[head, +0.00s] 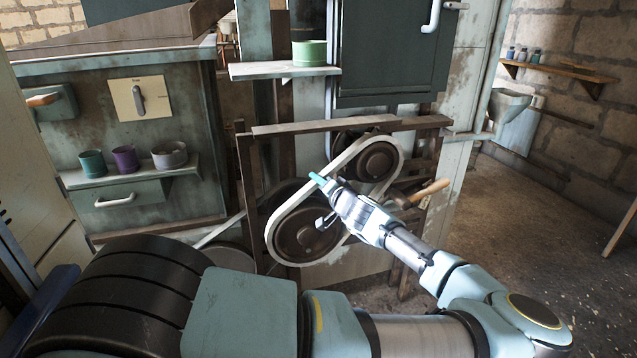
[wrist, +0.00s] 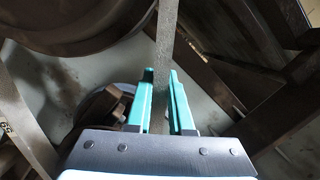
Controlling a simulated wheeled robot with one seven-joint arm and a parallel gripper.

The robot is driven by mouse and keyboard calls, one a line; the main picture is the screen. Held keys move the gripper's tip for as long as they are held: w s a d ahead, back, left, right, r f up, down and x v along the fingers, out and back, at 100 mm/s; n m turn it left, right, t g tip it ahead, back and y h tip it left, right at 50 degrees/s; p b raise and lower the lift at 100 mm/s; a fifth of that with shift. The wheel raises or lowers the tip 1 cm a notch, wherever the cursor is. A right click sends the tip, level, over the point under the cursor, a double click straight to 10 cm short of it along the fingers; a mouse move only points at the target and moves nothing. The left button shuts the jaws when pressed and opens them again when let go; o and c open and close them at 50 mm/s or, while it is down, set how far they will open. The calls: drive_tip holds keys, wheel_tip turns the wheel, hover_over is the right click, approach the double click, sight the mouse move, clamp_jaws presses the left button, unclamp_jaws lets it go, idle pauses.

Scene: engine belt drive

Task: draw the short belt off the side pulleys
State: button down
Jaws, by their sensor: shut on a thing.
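The short belt (head: 290,205) is a pale flat loop around two dark side pulleys. The upper pulley (head: 377,161) sits at upper right, and the larger lower pulley (head: 305,238) at lower left. My gripper (head: 318,180) is at the upper-left run of the loop, between the two pulleys. In the wrist view its teal fingers (wrist: 161,100) are shut on the grey belt strip (wrist: 166,40), which runs up between them. The belt still lies around both pulleys in the head view. My arm hides part of its lower-right run.
A dark wooden frame (head: 245,185) surrounds the pulleys. A wooden handle (head: 430,190) sticks out at right. Another pale strip (head: 218,230) runs toward the lower left. A shelf with cups (head: 124,159) is at left. Open floor (head: 530,225) lies to the right.

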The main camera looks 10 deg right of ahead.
drive_tip(key=shift+s+r, duration=0.1)
drive_tip(key=shift+s, duration=0.05)
drive_tip(key=a+f+v, duration=0.1)
drive_tip(key=v, duration=0.8)
drive_tip(key=shift+s+b, duration=0.4)
drive_tip(key=shift+s, duration=0.15)
idle(0.6)
drive_tip(key=shift+a, duration=0.1)
